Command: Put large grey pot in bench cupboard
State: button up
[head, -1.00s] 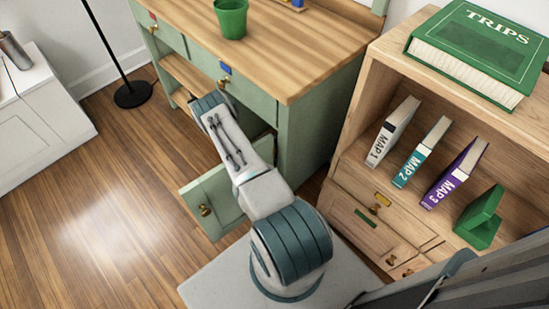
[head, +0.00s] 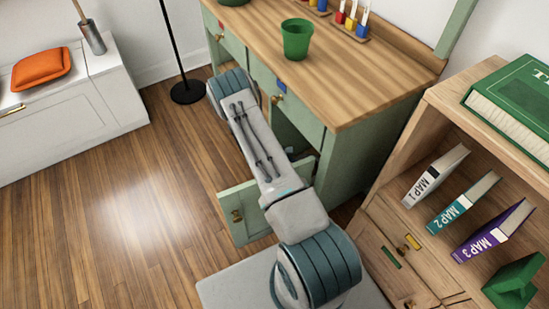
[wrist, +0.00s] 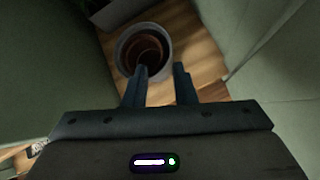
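The green bench (head: 352,155) has its cupboard door (head: 238,213) standing open in the head view. My arm blocks much of the opening, and my gripper is hidden there. In the wrist view, a round grey pot (wrist: 123,52) with a dark brown inside stands upright on a wooden surface between green panels. My gripper (wrist: 160,70) is above its near side, fingers apart. The left finger overlaps the pot's near rim, and the right finger is by its right edge; contact cannot be told. Part of another grey container (wrist: 118,12) shows at the top edge.
A green pot (head: 297,40) stands on the bench top. A wooden shelf with leaning map books (head: 437,174) is at the right. A black lamp stand (head: 187,90) and a white cabinet (head: 75,115) are at the left. The floor (head: 140,200) between is clear.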

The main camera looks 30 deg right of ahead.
jog(key=s+a+r+m+y, duration=0.1)
jog(key=a+r+m, duration=0.2)
jog(key=r, duration=0.6)
jog(key=s+a+r+m+y, duration=0.1)
jog(key=a+r+m, duration=0.1)
jog(key=r, duration=0.8)
jog(key=a+r+m+y, duration=0.1)
jog(key=a+r+m, duration=0.2)
jog(key=r, duration=0.6)
jog(key=s+a+r+m+t+y, duration=0.2)
jog(key=s+a+r+m+y, duration=0.3)
jog(key=s+a+r, duration=0.8)
jog(key=s+r+y, duration=0.1)
jog(key=s+r, duration=0.2)
jog(key=s, duration=0.2)
jog(key=shift+a+m, duration=0.3)
